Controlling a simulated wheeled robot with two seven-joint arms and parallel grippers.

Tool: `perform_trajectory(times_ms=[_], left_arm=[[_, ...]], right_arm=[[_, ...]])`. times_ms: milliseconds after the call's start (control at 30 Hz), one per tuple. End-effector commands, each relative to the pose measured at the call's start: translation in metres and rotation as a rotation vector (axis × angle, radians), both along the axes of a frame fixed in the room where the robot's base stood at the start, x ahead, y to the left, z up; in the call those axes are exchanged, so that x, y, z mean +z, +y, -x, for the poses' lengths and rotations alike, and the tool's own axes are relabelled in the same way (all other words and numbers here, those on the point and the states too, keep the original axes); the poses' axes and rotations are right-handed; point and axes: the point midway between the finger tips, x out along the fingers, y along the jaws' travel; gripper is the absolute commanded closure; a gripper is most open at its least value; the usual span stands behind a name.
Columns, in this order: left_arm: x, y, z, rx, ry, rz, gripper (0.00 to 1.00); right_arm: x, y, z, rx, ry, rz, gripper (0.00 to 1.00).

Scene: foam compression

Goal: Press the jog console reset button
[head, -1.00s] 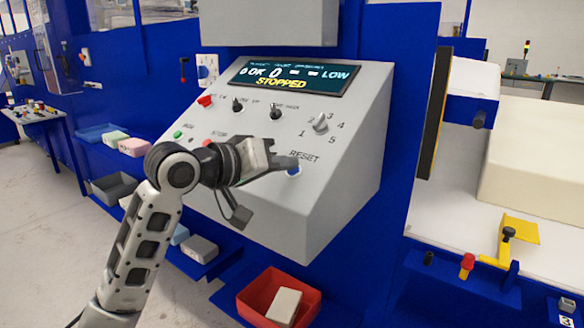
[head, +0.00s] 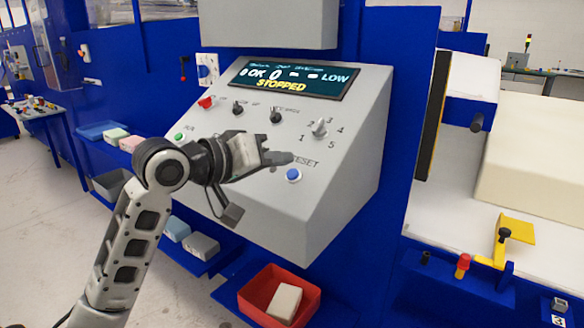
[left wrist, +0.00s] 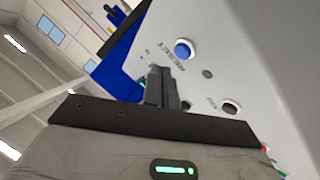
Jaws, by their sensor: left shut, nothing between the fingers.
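The blue reset button (head: 293,175) sits on the sloped grey console (head: 335,195), just below the "RESET" label. It also shows in the left wrist view (left wrist: 183,49), beyond the fingertips and apart from them. My left gripper (head: 288,158) is shut and empty in front of the panel. In the head view its fingertips lie up and left of the button and cover part of the label. The left wrist view shows the shut fingers (left wrist: 160,90) pointing toward the panel. The display (head: 290,77) reads "STOPPED" and "LOW". My right gripper is not in view.
A red switch (head: 206,101), black knobs, a numbered rotary selector (head: 320,128) and a green button (head: 179,137) share the panel. A red bin (head: 252,297) holding a pale block stands below. Shelves with foam blocks are at left. A white machine table is at right.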

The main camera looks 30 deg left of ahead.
Motion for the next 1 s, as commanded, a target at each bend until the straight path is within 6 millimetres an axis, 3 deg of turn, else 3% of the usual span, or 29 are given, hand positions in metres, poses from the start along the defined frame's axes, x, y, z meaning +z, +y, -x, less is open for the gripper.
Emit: perform_trajectory(times_ms=[33,300,1000], left_arm=[[0.01,0.0,0.003,-0.001,0.001,-0.001,1.0],[0.031,0.001,0.017,0.0,0.001,-0.001,1.0],[0.031,0.001,0.018,0.0,0.0,-0.001,1.0]], right_arm=[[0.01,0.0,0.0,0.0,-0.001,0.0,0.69],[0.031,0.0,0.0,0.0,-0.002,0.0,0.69],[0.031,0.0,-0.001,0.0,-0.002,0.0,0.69]])
